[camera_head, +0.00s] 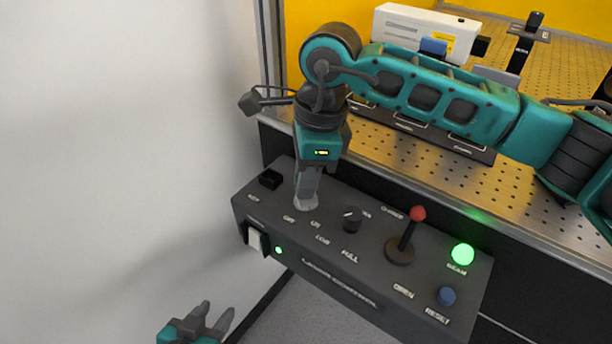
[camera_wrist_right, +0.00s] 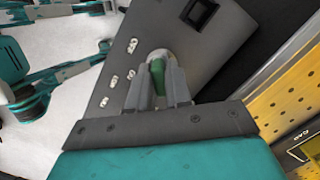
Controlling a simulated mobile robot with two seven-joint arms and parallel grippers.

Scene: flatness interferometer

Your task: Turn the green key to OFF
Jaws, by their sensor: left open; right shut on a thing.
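The green key (camera_wrist_right: 158,76) shows in the right wrist view between the fingers of my right gripper (camera_wrist_right: 160,85), which is shut on it. In the head view my right gripper (camera_head: 306,196) comes down onto the key's switch on the sloped laser control panel (camera_head: 340,287), and its fingers hide the key. Which label the key points at is hard to tell. A green beam lamp (camera_head: 462,254) is lit at the panel's right. My left gripper (camera_head: 208,322) is open and empty at the lower edge of the head view, apart from the panel.
The panel also carries a black knob (camera_head: 352,219), a red-tipped lever (camera_head: 417,213), a blue reset button (camera_head: 446,296) and a white rocker switch (camera_head: 256,240). Behind it is a perforated optical table (camera_head: 480,185) with a white instrument (camera_head: 400,22). A white wall stands on the left.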

